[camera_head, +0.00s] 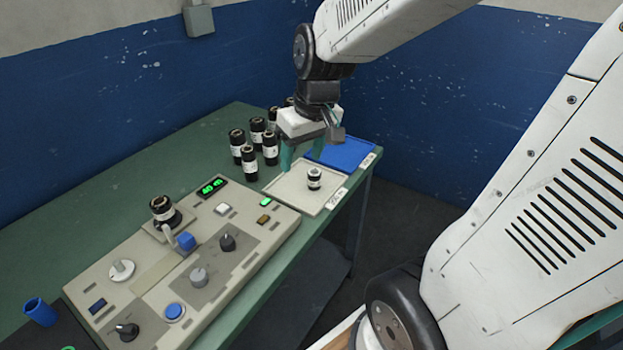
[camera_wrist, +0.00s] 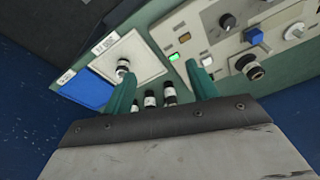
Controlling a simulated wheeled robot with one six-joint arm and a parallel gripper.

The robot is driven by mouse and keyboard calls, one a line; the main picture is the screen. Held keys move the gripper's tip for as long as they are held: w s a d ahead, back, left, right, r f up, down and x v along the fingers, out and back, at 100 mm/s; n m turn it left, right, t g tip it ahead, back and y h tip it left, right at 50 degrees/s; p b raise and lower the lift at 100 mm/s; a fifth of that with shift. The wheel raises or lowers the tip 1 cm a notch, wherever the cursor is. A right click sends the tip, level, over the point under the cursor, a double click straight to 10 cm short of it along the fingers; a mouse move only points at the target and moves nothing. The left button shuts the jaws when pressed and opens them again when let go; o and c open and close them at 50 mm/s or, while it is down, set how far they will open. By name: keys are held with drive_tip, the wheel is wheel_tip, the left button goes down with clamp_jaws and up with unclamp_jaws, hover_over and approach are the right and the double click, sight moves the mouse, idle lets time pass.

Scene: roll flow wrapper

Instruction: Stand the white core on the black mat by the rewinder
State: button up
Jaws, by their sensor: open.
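No plain white core stands out. A short black-and-white roll (camera_head: 314,179) stands upright on the pale tray (camera_head: 283,190); I cannot tell whether a white core is part of it. It also shows in the wrist view (camera_wrist: 123,67). My gripper (camera_head: 310,154) is open above the tray area, its teal fingers apart, with nothing seen between them. In the wrist view, my gripper (camera_wrist: 160,78) has its left finger near the tray. The rewinder (camera_head: 135,284) is the beige panel on the green table. A black mat (camera_head: 25,337) shows partly at the lower left corner.
A blue tube (camera_head: 40,311) stands at the mat. Another black roll (camera_head: 162,208) with a white label sits on the rewinder. Several black rolls (camera_head: 250,160) stand behind the pale tray, close to my gripper. A blue tray (camera_head: 340,152) lies empty at the table's right end.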

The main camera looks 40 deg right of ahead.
drive_tip(key=w+d+f, duration=0.7)
drive_tip(key=w+f, duration=0.1)
drive_tip(key=t+h, duration=0.1)
hover_over(314, 174)
drive_tip(key=s, duration=0.2)
wheel_tip(314, 174, down, 4)
drive_tip(key=f, duration=0.1)
drive_tip(key=w+f, duration=0.1)
drive_tip(key=shift+f+m, duration=0.35)
drive_tip(key=shift+m, duration=0.05)
drive_tip(key=shift+x, duration=2.7)
drive_tip(key=shift+s, duration=0.1)
drive_tip(key=c, duration=1.1)
drive_tip(key=shift+r, duration=0.1)
drive_tip(key=shift+c, duration=0.2)
